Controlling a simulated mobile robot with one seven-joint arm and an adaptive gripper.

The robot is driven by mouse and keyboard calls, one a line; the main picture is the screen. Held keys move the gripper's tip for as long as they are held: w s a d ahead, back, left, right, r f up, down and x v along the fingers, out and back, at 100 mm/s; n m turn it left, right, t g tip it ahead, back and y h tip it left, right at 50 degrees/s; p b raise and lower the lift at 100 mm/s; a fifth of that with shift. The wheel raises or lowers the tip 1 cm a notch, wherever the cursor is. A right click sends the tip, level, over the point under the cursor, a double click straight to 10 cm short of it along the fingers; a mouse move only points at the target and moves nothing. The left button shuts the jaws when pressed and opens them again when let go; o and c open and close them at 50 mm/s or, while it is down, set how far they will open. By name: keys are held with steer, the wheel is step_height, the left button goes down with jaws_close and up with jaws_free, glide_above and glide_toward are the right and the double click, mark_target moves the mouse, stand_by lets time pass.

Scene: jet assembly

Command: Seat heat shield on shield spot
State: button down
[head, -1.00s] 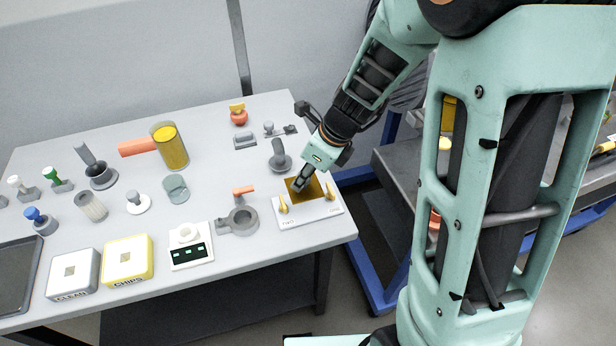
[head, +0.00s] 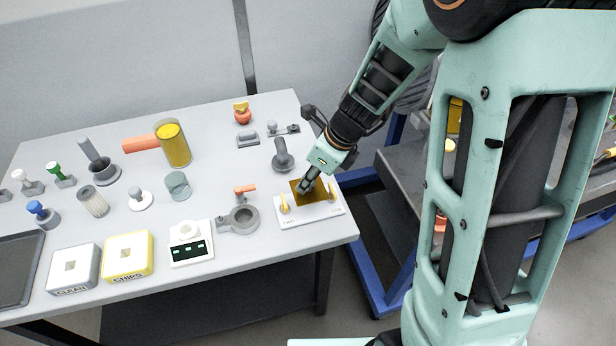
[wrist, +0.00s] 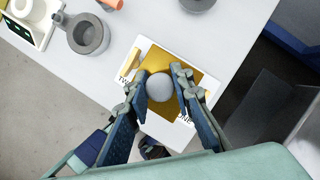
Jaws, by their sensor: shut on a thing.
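The heat shield looks like a gold square plate (head: 318,191) with a round grey knob (wrist: 159,87); the plate also shows in the wrist view (wrist: 165,62). My gripper (head: 304,190) is shut on the knob, with one finger on each side of it in the wrist view (wrist: 160,92). The plate lies over a white board (head: 308,216) marked with labels near its front edge. A gold upright piece (head: 285,205) stands at the board's left and another (head: 331,191) at its right. I cannot tell whether the plate touches the board; the board's middle is hidden under it.
A grey ring-shaped holder (head: 240,219) with an orange part is left of the board. A grey knobbed piece (head: 283,158) stands behind it. A white scale (head: 190,245) is further left. The table's front-right edge is close to the board.

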mark_target(312, 190)
steer(key=shift+f+b, duration=1.65)
steer(key=shift+f, duration=0.95)
steer(key=shift+f, duration=0.3)
steer(key=c, duration=1.6)
jaws_free()
steer(key=shift+r, duration=0.1)
steer(key=v, duration=1.2)
steer(key=shift+d, duration=0.1)
